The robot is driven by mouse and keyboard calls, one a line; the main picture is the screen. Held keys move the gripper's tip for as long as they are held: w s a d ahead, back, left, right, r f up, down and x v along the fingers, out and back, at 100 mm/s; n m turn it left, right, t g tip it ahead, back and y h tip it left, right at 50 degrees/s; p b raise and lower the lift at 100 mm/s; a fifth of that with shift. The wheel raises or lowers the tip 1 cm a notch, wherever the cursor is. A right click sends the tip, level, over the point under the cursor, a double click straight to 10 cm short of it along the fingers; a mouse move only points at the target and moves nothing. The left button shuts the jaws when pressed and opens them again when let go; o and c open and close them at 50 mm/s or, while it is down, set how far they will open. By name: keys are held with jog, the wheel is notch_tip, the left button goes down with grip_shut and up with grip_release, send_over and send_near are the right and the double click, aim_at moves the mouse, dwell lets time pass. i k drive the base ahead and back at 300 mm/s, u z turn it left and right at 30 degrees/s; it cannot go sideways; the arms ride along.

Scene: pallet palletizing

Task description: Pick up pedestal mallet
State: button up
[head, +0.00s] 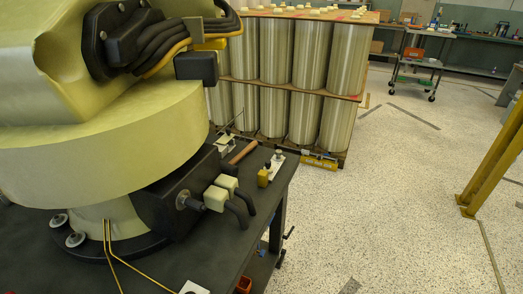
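What looks like the mallet (243,153) lies on a dark tabletop (265,217), near its far edge. Its brown, wooden-looking handle shows, slanting up to the right. Its head is not clear at this size, and its left end lies close to dark parts that may hide some of it. My gripper is not in view, so its place relative to the mallet does not show.
A bulky yellow-green arm base with black cables fills the left. Small fittings (271,169) sit right of the mallet. Behind stand stacked metallic cylinders (310,55) on boards. A yellow post (495,155) stands right. Speckled floor (400,190) between is mostly clear. A cart (420,65) stands farther back.

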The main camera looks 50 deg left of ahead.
aim_at(230, 169)
jog(key=i, duration=0.55)
jog(key=u, duration=2.2)
jog(key=i, duration=0.5)
jog(key=z, duration=0.05)
